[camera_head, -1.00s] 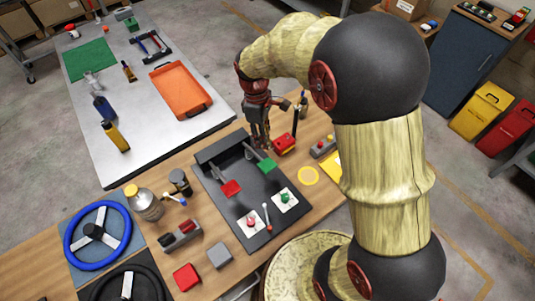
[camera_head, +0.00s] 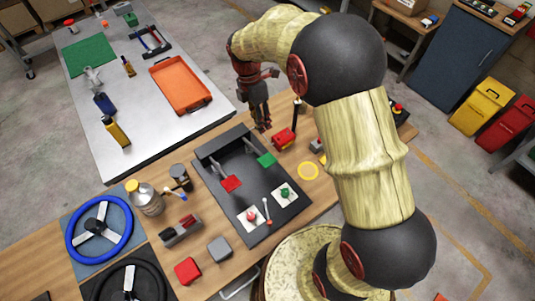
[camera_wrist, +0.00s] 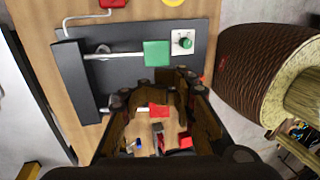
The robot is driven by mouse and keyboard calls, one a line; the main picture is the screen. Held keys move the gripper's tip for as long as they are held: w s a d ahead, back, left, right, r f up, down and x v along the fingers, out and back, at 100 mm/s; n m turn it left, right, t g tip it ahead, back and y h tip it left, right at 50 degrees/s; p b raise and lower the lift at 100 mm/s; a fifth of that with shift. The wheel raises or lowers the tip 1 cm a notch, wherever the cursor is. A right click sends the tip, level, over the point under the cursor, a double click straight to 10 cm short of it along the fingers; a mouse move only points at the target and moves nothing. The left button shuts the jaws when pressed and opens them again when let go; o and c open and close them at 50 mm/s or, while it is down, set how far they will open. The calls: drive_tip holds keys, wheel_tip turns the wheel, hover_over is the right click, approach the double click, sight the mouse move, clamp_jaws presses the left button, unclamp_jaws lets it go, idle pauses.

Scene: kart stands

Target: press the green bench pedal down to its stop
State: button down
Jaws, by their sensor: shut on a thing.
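The green pedal (camera_head: 266,160) is a flat pad on a metal arm on the black pedal box (camera_head: 235,212) on the wooden bench. The wrist view shows the green pedal (camera_wrist: 157,54) beside a white plate with a green knob. The red pedal (camera_head: 231,183) is on the same box, to the left; it shows between my fingers in the wrist view (camera_wrist: 158,110). My gripper (camera_head: 261,128) is beyond the box's far right edge, apart from the green pedal. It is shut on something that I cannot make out. How far down the green pedal is cannot be told.
A bottle (camera_head: 146,198) and a blue wheel (camera_head: 100,228) are to the left.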

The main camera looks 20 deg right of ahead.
sight(269, 160)
drive_tip(key=x, duration=1.4)
drive_tip(key=shift+s, duration=0.1)
